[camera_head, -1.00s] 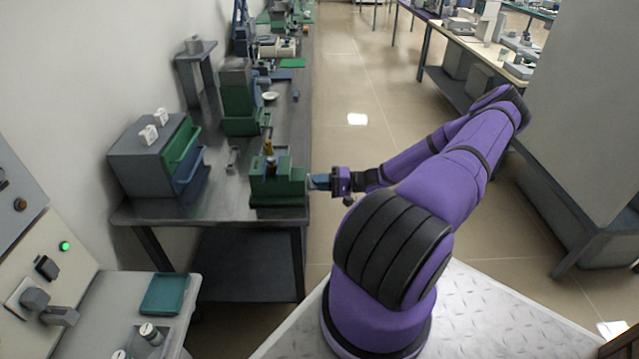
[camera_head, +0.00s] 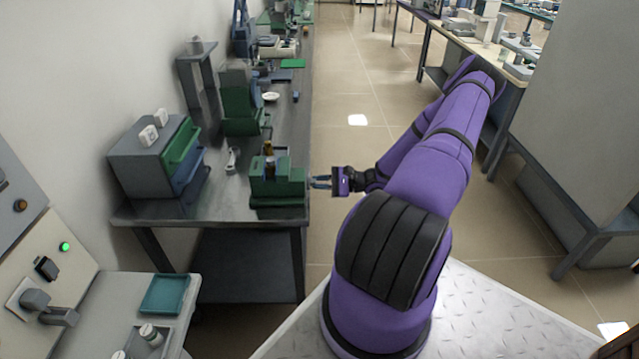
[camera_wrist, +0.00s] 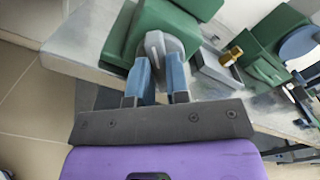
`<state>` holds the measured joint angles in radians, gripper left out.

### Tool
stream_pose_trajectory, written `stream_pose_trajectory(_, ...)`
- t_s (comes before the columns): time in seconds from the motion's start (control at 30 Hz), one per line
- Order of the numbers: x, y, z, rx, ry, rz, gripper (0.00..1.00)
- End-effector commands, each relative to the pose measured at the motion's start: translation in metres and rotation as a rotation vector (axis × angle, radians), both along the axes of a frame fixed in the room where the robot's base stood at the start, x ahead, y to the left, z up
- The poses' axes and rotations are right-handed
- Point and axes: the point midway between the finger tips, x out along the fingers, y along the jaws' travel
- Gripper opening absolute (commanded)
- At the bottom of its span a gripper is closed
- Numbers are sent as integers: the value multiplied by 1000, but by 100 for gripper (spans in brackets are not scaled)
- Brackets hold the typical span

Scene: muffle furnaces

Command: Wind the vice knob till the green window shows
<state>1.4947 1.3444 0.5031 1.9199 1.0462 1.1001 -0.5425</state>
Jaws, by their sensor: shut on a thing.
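The green vice (camera_head: 278,184) stands at the right front edge of the metal bench in the head view. It also shows in the wrist view (camera_wrist: 165,22). A grey knob (camera_wrist: 158,46) sits on the vice's near end. My gripper (camera_head: 318,182) reaches the vice from the right. In the wrist view its two blue fingers (camera_wrist: 160,75) lie on either side of the knob, shut on it. A brass-coloured and dark piece (camera_head: 269,150) stands up at the vice's jaws. I cannot make out a green window apart from the vice's green body.
A grey cabinet with green and blue drawers (camera_head: 157,155) stands left of the vice. A small grey tool (camera_head: 232,159) lies between them. Another green machine (camera_head: 241,105) is farther back. The floor right of the bench (camera_head: 350,90) is clear.

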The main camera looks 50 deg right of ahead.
Motion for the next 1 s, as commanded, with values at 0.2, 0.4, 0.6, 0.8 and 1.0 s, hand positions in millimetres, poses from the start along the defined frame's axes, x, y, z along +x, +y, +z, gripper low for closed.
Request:
stream_pose_trajectory(0.2, 0, -1, 0, 153, 135, 0, 0)
stream_pose_trajectory(0.4, 0, -1, 0, 297, 259, -1, 0)
stream_pose_trajectory(0.6, 0, -2, 0, 441, 381, -2, 0)
stream_pose_trajectory(0.8, 1, -2, 0, 585, 505, -2, 0)
stream_pose_trajectory(1.0, 1, -2, 0, 730, 628, -3, 0)
